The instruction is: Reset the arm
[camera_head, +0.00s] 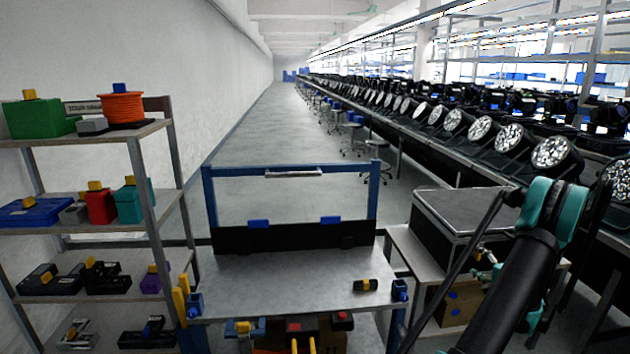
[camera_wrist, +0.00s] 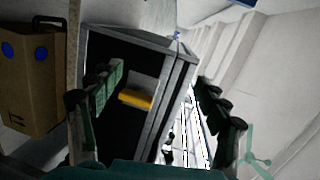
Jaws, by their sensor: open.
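My arm rises at the right of the head view and bends at a teal joint. My gripper is hard to make out there, partly hidden by the arm. In the wrist view my gripper (camera_wrist: 162,88) is open, its dark fingers spread to left and right with nothing held between them. Behind the fingers is a black case with grey metal edges (camera_wrist: 178,85), which also shows in the head view (camera_head: 465,208) on a side table. A small yellow piece (camera_wrist: 136,99) shows against the case's dark face in the wrist view.
A cardboard box with blue dots (camera_head: 458,303) stands below the case. A grey workbench (camera_head: 290,280) carries a small black-and-yellow part (camera_head: 365,285). Lamps (camera_head: 555,152) line the right. The aisle (camera_head: 285,130) is clear.

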